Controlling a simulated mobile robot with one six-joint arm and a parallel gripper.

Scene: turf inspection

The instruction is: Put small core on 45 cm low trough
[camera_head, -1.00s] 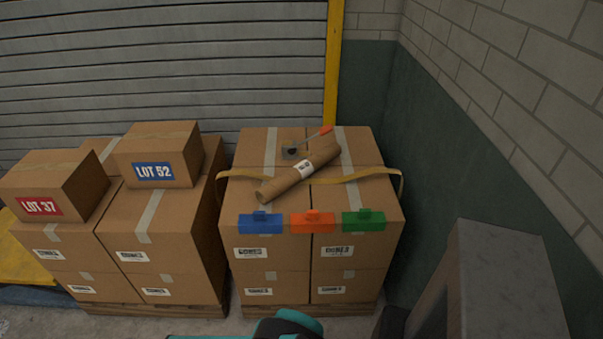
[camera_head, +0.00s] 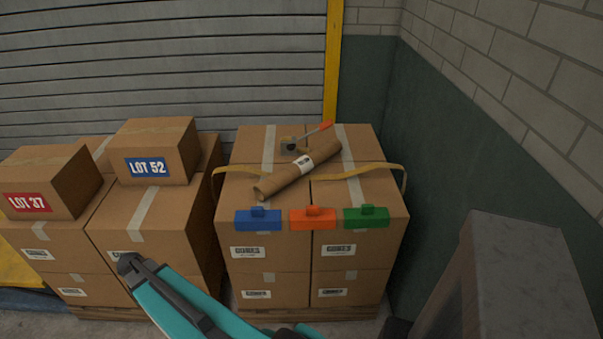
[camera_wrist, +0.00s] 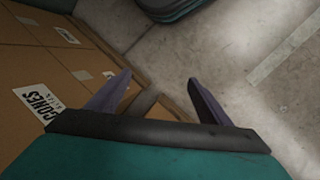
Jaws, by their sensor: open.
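A brown cardboard tube (camera_head: 297,174) with a white label lies slantwise on top of the right-hand box stack. It may be the core; I cannot tell for sure. I cannot make out a trough in either view. My gripper (camera_wrist: 160,80) shows in the wrist view with its two fingers apart and nothing between them. It is over the floor beside boxes marked CONES (camera_wrist: 38,105), away from the tube, which is outside the wrist view. In the head view my teal arm reaches in from the bottom, in front of the stacks; its fingers cannot be made out there.
A strap (camera_head: 350,172) with a ratchet (camera_head: 290,146) crosses the right stack (camera_head: 265,241). Blue (camera_head: 258,219), orange (camera_head: 313,218) and green (camera_head: 366,217) blocks sit at its front edge. The left stack (camera_head: 150,215) carries LOT 37 (camera_head: 45,182) and LOT 52 (camera_head: 155,150) boxes. A wall stands right.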

